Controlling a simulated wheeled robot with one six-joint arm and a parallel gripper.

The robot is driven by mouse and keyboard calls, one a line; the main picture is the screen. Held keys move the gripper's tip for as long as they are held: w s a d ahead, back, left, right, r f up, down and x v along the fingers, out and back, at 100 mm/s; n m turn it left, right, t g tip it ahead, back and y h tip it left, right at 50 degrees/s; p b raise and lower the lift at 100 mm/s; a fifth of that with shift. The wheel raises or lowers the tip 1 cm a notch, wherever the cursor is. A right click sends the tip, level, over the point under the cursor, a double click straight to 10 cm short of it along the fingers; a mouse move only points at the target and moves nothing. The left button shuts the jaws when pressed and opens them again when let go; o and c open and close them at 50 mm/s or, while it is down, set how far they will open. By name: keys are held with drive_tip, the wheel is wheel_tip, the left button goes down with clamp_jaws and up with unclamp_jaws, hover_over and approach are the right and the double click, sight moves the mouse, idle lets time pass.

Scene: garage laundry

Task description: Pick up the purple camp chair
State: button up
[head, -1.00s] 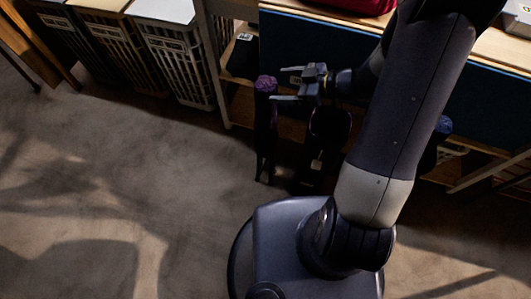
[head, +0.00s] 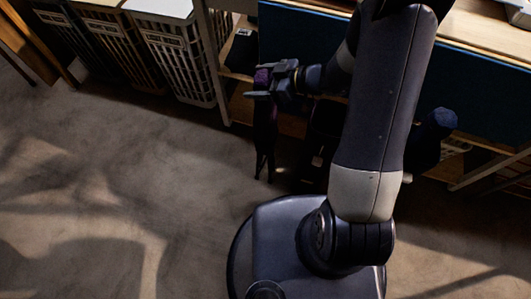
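The purple camp chair (head: 264,130) is folded into a narrow dark bundle. It stands upright on the floor in front of the wooden shelf unit, its thin legs at the bottom. My gripper (head: 265,83) is at its upper end, reaching from the right. One finger crosses the near side of the chair's purple top and the other is on the far side. The fingers look spread about the top, with no clear sign of closing. Part of the top is hidden by the gripper.
Another dark folded item (head: 318,150) stands just right of the chair, partly hidden by my arm. Laundry baskets (head: 180,60) line the back left. The shelf unit (head: 238,105) with a blue panel (head: 300,45) is close behind. Floor at left is clear.

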clamp_jaws()
idle(0.7)
drive_tip(key=shift+r, duration=0.1)
